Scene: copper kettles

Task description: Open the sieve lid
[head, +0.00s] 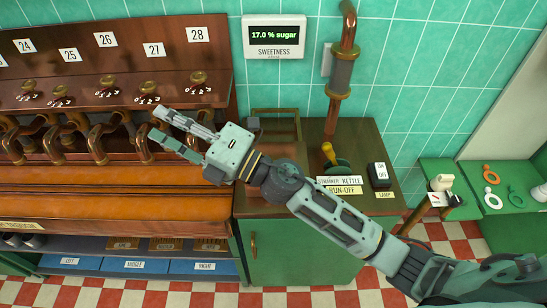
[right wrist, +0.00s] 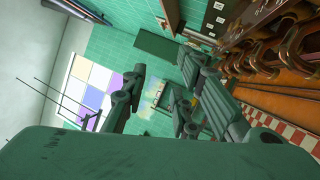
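My right gripper (head: 158,124) reaches in from the lower right and points left. Its two fingers are apart with nothing between them, in front of the copper pipes below the numbered brass knobs. The fingers also show apart in the right wrist view (right wrist: 160,85). A brown box-like piece with a brass frame (head: 275,111) stands at the back of the green cabinet, just right of the gripper's palm. The gripper and wrist hide part of it. I cannot tell whether this is the sieve or its lid. My left gripper is not in view.
The green cabinet (head: 290,250) carries a yellow-handled lever (head: 328,153), a run-off label (head: 343,189) and a lamp switch (head: 379,174). A copper pipe (head: 332,118) rises behind. Copper pipes (head: 97,145) crowd the left. A side table with coloured rings (head: 517,195) stands right.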

